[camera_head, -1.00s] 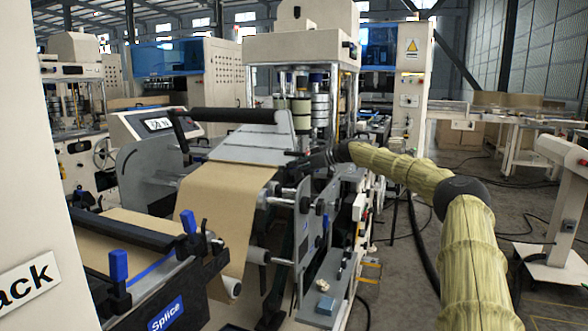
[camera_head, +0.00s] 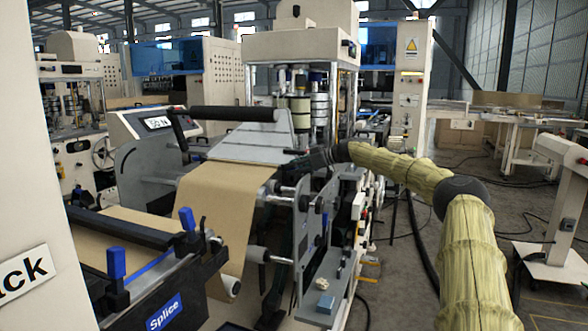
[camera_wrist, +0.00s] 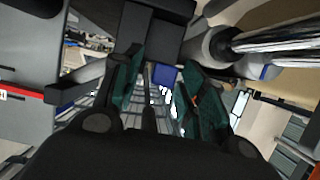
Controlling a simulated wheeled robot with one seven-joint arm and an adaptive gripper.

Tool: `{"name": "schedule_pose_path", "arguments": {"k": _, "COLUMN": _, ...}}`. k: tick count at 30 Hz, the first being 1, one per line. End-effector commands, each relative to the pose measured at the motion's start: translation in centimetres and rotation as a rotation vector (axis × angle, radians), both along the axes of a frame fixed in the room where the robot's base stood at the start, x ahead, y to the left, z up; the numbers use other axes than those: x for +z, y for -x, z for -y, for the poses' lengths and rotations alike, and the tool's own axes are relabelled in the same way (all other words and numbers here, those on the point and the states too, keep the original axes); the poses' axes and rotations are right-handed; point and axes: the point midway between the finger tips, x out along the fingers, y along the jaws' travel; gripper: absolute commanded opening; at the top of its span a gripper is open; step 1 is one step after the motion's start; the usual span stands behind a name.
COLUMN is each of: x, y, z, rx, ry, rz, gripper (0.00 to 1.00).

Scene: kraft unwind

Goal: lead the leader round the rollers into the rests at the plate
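The brown kraft web (camera_head: 222,205) rises from the splice table at the lower left and hangs as a broad sheet below the grey plate (camera_head: 245,145). Its upper edge meets the plate's lower edge; I cannot make out a separate leader end or the rests. A black roller (camera_head: 232,114) lies across the top of the plate. My gripper (camera_head: 296,158) is at the plate's right side, small and partly lost against the dark machine parts. In the wrist view its two green-padded fingers (camera_wrist: 160,98) stand apart, with background and a blue patch (camera_wrist: 166,75) showing between them.
The splice table (camera_head: 165,312) has blue clamp knobs (camera_head: 116,264) at front left. Roller ends and a bracketed side frame (camera_head: 305,225) stand close below my gripper. A pale panel (camera_head: 50,200) blocks the left edge. Open floor (camera_head: 400,275) shows at right.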

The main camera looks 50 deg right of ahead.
Motion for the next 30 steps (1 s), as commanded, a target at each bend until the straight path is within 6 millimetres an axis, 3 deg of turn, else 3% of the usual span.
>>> {"name": "schedule_pose_path", "arguments": {"k": 11, "x": 0.2, "y": 0.3, "z": 0.2, "rx": -0.001, "ry": -0.001, "rz": 0.002, "gripper": 0.43}}
{"name": "schedule_pose_path", "arguments": {"k": 30, "x": 1.9, "y": 4.7, "z": 2.1, "rx": -0.004, "ry": -0.002, "rz": 0.003, "gripper": 0.43}}
